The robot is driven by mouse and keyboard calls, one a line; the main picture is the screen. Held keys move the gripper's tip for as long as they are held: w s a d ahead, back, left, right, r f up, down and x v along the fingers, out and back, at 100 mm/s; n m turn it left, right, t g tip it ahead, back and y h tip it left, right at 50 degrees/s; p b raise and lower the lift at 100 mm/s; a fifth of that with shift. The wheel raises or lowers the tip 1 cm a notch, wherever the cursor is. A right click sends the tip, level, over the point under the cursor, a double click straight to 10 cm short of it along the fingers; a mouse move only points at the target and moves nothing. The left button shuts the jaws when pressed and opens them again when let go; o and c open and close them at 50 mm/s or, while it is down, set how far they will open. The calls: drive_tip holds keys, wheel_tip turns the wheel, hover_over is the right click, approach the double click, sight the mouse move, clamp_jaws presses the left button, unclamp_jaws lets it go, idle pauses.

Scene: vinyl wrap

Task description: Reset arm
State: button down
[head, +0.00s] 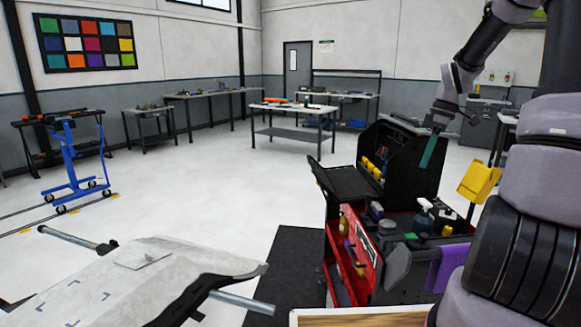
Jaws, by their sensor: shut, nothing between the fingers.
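My arm comes down from the top right of the head view, bent at its joints. My gripper (436,124) is at its lower end, in front of the upper part of the black tool cart (412,155). It is shut and holds nothing. A flat teal strip (429,152) shows just below the gripper. I cannot tell whether it is part of the gripper or belongs to the cart behind. The fingertips are too small to make out clearly.
The cart's red drawer (362,252) stands open, with bottles above it. A yellow holder (479,181) and a purple cloth (449,262) are at its right. A pale panel (140,280) fills the lower left. Workbenches (290,112) stand far back; the middle floor is clear.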

drive_tip(key=s+a+r+m+t, duration=0.4)
drive_tip(key=s+a+r+m, duration=0.3)
drive_tip(key=s, duration=0.3)
drive_tip(key=s+a+r+m+t+h, duration=0.1)
drive_tip(key=s+a+r+m+t, duration=0.3)
drive_tip(key=s+r+m, duration=0.5)
drive_tip(key=s+a+r, duration=0.1)
drive_tip(key=s+a, duration=0.1)
drive_tip(key=shift+a, duration=0.35)
